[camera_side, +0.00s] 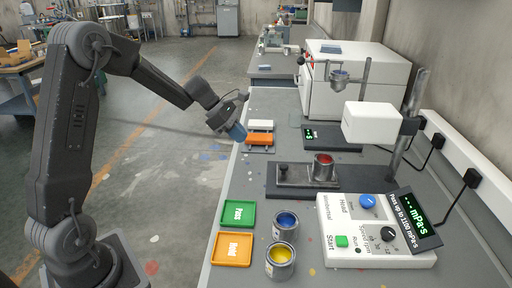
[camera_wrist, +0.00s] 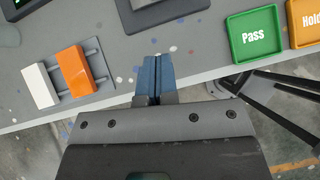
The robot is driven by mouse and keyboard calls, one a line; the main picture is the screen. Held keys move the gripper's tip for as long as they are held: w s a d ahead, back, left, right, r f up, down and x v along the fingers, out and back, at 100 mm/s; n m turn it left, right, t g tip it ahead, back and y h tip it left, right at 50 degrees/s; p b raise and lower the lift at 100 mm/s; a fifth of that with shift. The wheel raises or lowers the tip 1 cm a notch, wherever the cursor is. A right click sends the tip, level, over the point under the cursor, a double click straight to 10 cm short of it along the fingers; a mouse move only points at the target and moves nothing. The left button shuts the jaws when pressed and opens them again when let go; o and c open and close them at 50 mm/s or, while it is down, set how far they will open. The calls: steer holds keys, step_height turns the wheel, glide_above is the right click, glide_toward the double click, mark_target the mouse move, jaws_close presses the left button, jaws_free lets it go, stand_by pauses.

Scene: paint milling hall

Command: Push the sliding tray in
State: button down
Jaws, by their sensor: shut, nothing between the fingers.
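The sliding tray (camera_side: 300,175) is a metal plate on a dark base, with a dark knob at its left end. A small metal can of red paint (camera_side: 323,167) stands on the tray's right part. In the wrist view, only an end of the dark base (camera_wrist: 165,15) shows at the top edge; most of the tray is out of frame. My gripper (camera_side: 238,132) is above the bench's left edge, left of the tray and apart from it. Its blue fingers are together and empty, as the wrist view (camera_wrist: 155,75) also shows.
An orange block (camera_side: 260,140) and a white block (camera_side: 260,124) lie on a small rack near my gripper. A green Pass tray (camera_side: 238,214), an orange Hold tray (camera_side: 232,249), blue and yellow paint cans (camera_side: 281,262) and a viscometer (camera_side: 370,235) stand nearer the camera.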

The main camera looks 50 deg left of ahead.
mark_target(309, 173)
steer(key=x, duration=0.8)
steer(key=shift+d+f, duration=0.15)
steer(key=shift+f, duration=0.05)
steer(key=w+d, duration=0.1)
steer(key=w+d+f, duration=0.1)
steer(key=shift+d, duration=0.35)
steer(key=shift+w+d+f, duration=0.1)
steer(key=shift+w+d, duration=0.2)
steer(key=shift+d, duration=0.1)
steer(key=w+d, duration=0.8)
steer(key=shift+d, duration=0.1)
steer(key=shift+s, duration=0.1)
